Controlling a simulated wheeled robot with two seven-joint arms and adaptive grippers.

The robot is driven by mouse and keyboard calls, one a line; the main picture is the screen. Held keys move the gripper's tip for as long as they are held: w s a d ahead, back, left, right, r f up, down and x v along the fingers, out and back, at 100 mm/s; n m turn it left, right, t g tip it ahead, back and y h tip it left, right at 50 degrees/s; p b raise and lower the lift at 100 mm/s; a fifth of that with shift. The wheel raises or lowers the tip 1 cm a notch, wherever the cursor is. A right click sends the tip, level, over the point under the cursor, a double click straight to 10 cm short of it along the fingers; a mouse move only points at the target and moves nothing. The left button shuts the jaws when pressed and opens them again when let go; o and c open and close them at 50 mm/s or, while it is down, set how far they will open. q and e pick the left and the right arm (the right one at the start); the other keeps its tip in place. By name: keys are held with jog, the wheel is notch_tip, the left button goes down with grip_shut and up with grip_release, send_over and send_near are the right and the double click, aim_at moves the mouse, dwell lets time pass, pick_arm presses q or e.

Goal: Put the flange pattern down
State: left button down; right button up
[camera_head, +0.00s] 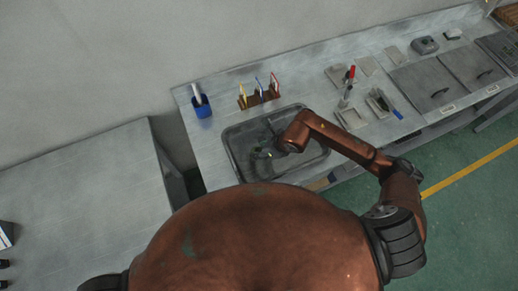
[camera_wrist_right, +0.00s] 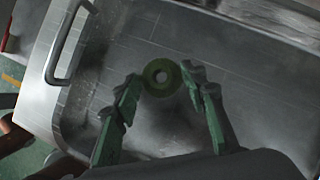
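The flange pattern (camera_wrist_right: 161,77) is a small dark olive-green ring with a round centre hole. In the right wrist view it sits between the fingertips of my right gripper (camera_wrist_right: 162,80), which appear to touch it on both sides. In the head view my right gripper (camera_head: 263,153) reaches down into the grey metal tray (camera_head: 238,173) set in the bench, and the ring is too small to make out there. The tray's floor also fills much of the right wrist view (camera_wrist_right: 190,140). Whether the ring touches the floor is unclear. My left gripper is out of view.
A metal handle (camera_wrist_right: 65,45) rises at the tray's end.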

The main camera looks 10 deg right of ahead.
jog(key=v, duration=1.1)
jog(key=shift+b, duration=0.35)
jog(key=shift+c, duration=0.2)
dwell(0.5)
